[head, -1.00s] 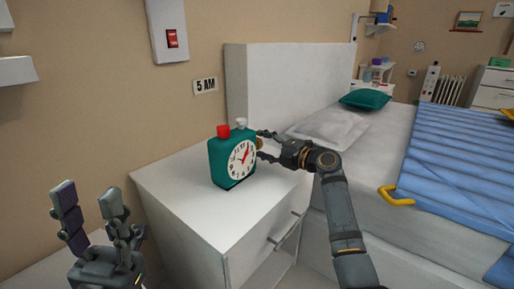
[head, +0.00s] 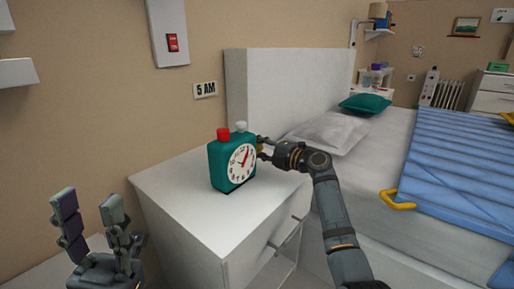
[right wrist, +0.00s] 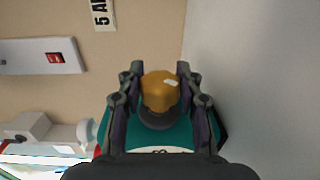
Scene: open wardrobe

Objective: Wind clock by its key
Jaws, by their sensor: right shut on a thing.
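The teal alarm clock (head: 231,162) stands upright on the white nightstand, its white dial facing front right. A red button (head: 223,134) and a white knob (head: 241,127) are on its top. The brass key (right wrist: 159,91) sticks out of the clock's side on a dark collar in the right wrist view. My right gripper (head: 262,148) is at the clock's right side, its fingers on either side of the key and shut on it. My left gripper (head: 92,217) is open and empty, fingers pointing up, at the lower left, apart from the clock.
The white nightstand (head: 190,225) has free top around the clock. A bed (head: 400,160) with a blue cover stands to the right. A "5 AM" sign (head: 205,89) and a switch panel with a red switch (head: 172,43) are on the wall.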

